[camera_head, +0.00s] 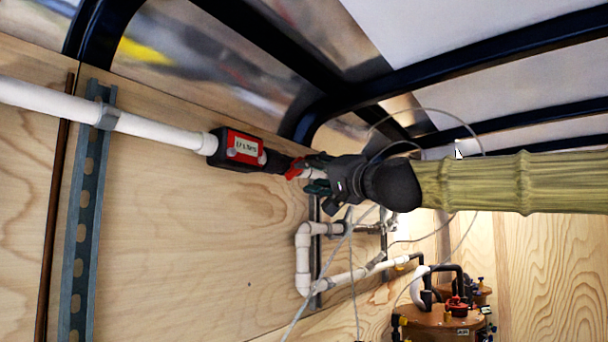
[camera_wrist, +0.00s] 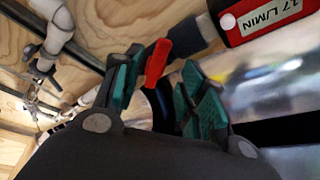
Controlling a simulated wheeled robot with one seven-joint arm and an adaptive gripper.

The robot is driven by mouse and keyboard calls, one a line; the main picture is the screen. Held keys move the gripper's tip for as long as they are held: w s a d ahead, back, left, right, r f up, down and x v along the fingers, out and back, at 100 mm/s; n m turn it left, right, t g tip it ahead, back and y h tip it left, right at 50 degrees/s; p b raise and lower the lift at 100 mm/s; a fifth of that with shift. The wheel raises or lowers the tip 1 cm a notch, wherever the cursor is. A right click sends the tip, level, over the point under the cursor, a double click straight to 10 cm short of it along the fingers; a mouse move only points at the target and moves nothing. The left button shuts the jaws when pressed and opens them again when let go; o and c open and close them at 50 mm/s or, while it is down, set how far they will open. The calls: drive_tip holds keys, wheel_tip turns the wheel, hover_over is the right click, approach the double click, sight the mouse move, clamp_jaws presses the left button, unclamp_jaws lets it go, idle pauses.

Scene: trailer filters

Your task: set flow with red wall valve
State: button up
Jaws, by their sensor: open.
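The red valve handle (camera_head: 297,169) sits on the white wall pipe, just right of a red and black flow meter (camera_head: 237,149). In the wrist view the red handle (camera_wrist: 158,63) stands between the green finger pads of my open gripper (camera_wrist: 160,85). I cannot tell whether a pad touches it. In the head view my gripper (camera_head: 318,175) reaches in from the right at the valve and hides part of it. The meter's label in the wrist view (camera_wrist: 265,15) reads 17 L/MIN.
The white pipe (camera_head: 150,127) runs along the wooden wall, clamped to a metal strut (camera_head: 85,200). Lower white piping (camera_head: 303,260) and thin loose cables lie below my arm. A copper-coloured tank (camera_head: 435,322) with fittings stands at lower right. Dark frame bars cross overhead.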

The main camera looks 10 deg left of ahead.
drive_tip(key=v, duration=0.6)
idle(0.4)
